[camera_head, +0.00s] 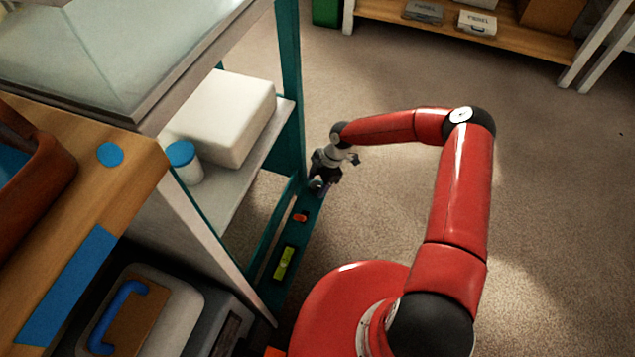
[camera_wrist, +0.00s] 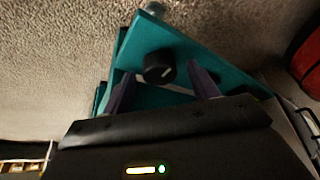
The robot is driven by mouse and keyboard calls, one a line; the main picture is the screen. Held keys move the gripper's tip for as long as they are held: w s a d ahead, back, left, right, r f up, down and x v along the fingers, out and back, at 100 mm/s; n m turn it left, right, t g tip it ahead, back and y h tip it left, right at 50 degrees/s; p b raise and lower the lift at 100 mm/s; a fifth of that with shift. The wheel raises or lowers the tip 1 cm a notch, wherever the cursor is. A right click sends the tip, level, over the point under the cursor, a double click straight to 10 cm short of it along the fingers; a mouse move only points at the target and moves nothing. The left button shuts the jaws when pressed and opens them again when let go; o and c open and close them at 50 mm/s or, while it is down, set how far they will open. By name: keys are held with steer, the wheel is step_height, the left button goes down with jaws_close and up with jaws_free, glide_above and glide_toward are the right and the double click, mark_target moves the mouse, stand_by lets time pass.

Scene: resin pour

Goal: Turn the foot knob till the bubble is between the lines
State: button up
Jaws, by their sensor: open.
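The black foot knob (camera_wrist: 159,66) is on the teal frame in the wrist view, with a light mark on its face. My gripper (camera_wrist: 165,82) is open, and its two dark fingers stand either side of and just short of the knob; I cannot tell whether either touches it. In the head view my gripper (camera_head: 320,180) is low at the far end of the teal bottom rail (camera_head: 284,294) and hides most of the knob. The yellow-green level (camera_head: 284,263) lies on this rail. Its bubble is too small to place against the lines.
A small orange-red item (camera_head: 300,217) sits on the rail between the level and my gripper. A shelf above holds a white block (camera_head: 226,117) and a blue-lidded jar (camera_head: 184,163). A glass tank (camera_head: 110,50) stands on top. Carpet (camera_head: 390,70) to the right is clear.

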steer(key=shift+f, duration=0.1)
steer(key=c, duration=1)
steer(key=shift+m, duration=0.3)
steer(key=shift+s+m+t+y+b, duration=0.15)
steer(key=shift+m+t+b, duration=0.4)
steer(key=shift+m, duration=0.75)
steer(key=shift+m+t+y+b, duration=0.15)
steer(key=shift+m+t+b, duration=0.4)
steer(key=shift+m, duration=0.75)
steer(key=o, duration=1)
